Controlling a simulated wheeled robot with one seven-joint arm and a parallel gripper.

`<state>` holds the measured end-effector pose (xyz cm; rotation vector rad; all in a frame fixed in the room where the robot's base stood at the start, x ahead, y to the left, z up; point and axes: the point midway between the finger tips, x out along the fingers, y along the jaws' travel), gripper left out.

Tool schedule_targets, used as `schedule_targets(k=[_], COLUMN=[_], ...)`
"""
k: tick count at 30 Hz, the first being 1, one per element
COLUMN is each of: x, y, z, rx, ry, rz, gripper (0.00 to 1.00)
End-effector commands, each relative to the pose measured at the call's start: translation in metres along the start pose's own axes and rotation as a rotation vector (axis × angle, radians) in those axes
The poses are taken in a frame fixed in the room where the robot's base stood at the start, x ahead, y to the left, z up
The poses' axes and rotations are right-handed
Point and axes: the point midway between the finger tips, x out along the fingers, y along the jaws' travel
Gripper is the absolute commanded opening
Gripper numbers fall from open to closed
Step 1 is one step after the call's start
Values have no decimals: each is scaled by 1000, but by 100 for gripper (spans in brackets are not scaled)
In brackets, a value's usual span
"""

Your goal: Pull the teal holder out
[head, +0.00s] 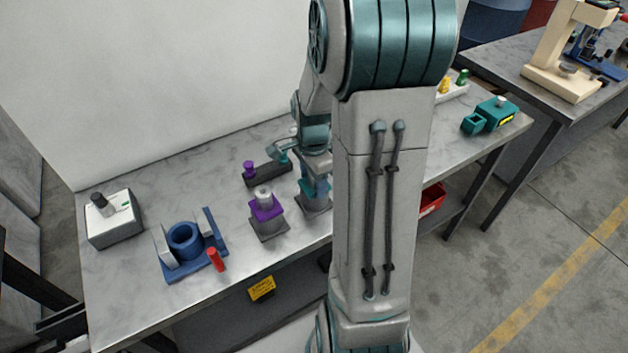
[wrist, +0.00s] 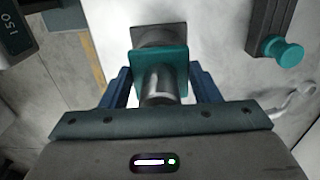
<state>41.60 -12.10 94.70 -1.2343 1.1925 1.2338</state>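The teal holder (wrist: 180,56) is a square teal piece with a silver cylinder (wrist: 158,84) standing in it. It sits at a grey block (wrist: 158,34), whose edge shows beyond it in the wrist view. In the head view the grey block (head: 316,204) is on the table, partly hidden by my arm. My gripper (wrist: 160,80) has one blue finger on each side of the teal holder, close to its edges. I cannot tell whether the fingers touch it. In the head view my gripper (head: 314,180) comes down onto the holder from above.
A purple holder (head: 270,212) on a similar block stands just left. A dark bar (head: 268,175) with purple and teal knobs lies behind. A blue fixture (head: 190,262), red peg (head: 216,259) and grey box (head: 114,222) are farther left. Bare table lies between them.

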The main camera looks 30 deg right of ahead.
Motion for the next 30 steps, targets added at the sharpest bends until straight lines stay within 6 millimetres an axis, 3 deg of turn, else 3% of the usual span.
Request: schedule_targets(k=[1, 3, 30], x=[0, 0, -11], y=[0, 0, 0], z=[0, 0, 0], rx=[0, 0, 0], ry=[0, 0, 1], rz=[1, 1, -1], gripper=[37, 25, 25])
